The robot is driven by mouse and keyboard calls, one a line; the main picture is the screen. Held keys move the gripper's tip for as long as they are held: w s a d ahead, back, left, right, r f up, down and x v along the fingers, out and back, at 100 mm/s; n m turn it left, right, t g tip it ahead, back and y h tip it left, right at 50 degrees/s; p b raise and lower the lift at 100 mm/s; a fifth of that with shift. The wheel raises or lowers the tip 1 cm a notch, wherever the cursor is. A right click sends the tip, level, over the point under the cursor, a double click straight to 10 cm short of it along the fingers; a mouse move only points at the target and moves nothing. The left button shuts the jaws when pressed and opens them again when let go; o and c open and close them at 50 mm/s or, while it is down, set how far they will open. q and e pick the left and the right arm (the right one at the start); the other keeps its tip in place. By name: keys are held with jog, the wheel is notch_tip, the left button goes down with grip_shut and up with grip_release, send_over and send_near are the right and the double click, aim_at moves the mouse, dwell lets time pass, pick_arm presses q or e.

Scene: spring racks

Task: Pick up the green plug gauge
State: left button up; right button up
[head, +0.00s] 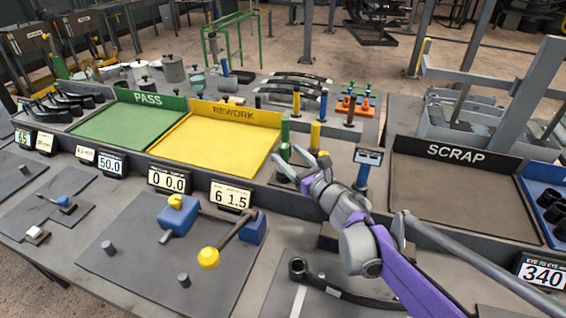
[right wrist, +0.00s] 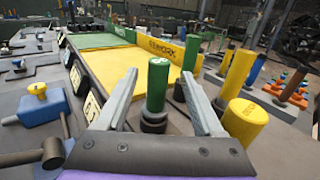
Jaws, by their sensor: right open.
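The green plug gauge (head: 285,136) stands upright in a dark holder just right of the yellow REWORK tray. In the right wrist view the green plug gauge (right wrist: 157,85) shows between and beyond the two fingers. My right gripper (head: 293,160) is open and empty, with its fingers pointing at the gauge. Its fingers partly cover the lower part of the gauge in the head view. I cannot tell whether either finger touches it. My left gripper is not in view.
A yellow plug gauge (head: 315,136) stands close to the right of the green one. A blue post with a small display (head: 363,172) stands further right. The yellow REWORK tray (head: 222,145) is empty, as are the green PASS tray (head: 130,125) and brown SCRAP tray (head: 455,190).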

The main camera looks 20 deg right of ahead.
jog(key=x, duration=0.5)
jog(key=shift+w+a+r, duration=0.15)
jog(key=shift+w+a, duration=0.15)
jog(key=shift+w, duration=0.05)
jog(key=shift+s, duration=0.1)
jog(key=shift+c, duration=0.3)
grip_shut()
